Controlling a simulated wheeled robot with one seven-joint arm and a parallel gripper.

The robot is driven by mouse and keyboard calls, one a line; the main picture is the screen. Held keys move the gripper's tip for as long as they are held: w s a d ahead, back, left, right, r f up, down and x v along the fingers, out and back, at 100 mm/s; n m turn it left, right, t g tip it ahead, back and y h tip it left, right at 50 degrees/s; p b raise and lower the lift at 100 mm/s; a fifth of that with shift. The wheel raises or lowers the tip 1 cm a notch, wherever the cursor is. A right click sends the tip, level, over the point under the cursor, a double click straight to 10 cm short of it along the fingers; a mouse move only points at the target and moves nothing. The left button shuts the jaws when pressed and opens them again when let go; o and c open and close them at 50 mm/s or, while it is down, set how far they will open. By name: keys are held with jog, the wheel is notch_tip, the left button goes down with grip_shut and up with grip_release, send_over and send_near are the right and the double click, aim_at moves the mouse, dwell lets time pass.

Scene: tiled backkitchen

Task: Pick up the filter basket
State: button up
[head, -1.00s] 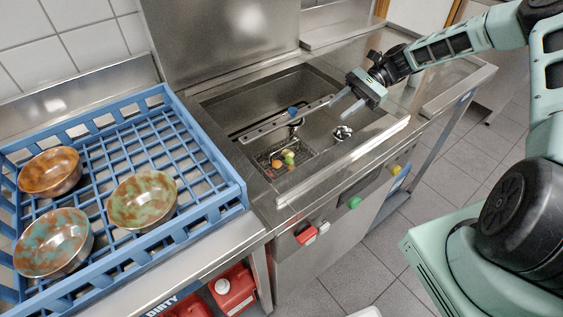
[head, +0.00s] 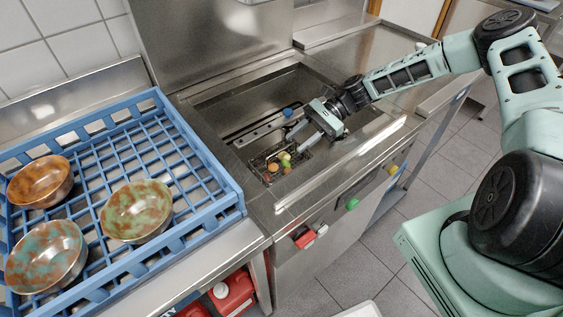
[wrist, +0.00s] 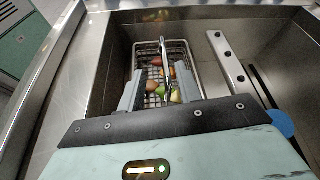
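The filter basket (head: 268,177) is a small wire-mesh tray in the sunken basin, with several orange, green and brown food scraps in it. It also shows in the wrist view (wrist: 187,60), with a thin upright metal handle (wrist: 163,52) arching over it. My gripper (head: 304,137) is over the basin, above and to the right of the basket in the head view. In the wrist view, my gripper (wrist: 160,76) has its two grey fingers apart, with the handle showing between them. I see no contact with the handle. The fingers and gripper body hide the basket's near part.
The steel basin (head: 222,98) has raised walls around the basket. A perforated metal bar (head: 262,130) and a blue knob (head: 288,112) are beside it. A blue rack (head: 233,200) with three mottled bowls stands left. Coloured knobs line the front panel.

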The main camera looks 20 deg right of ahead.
aim_at(283, 148)
jog(key=x, duration=0.1)
jog(key=p+x, duration=0.1)
jog(key=x, duration=0.1)
jog(key=p+x, duration=0.1)
jog(key=shift+w+a+r, duration=0.1)
jog(key=shift+w+a, duration=0.1)
jog(key=shift+a, duration=0.3)
jog(key=shift+a+f, duration=0.3)
jog(key=shift+a, duration=0.1)
grip_shut()
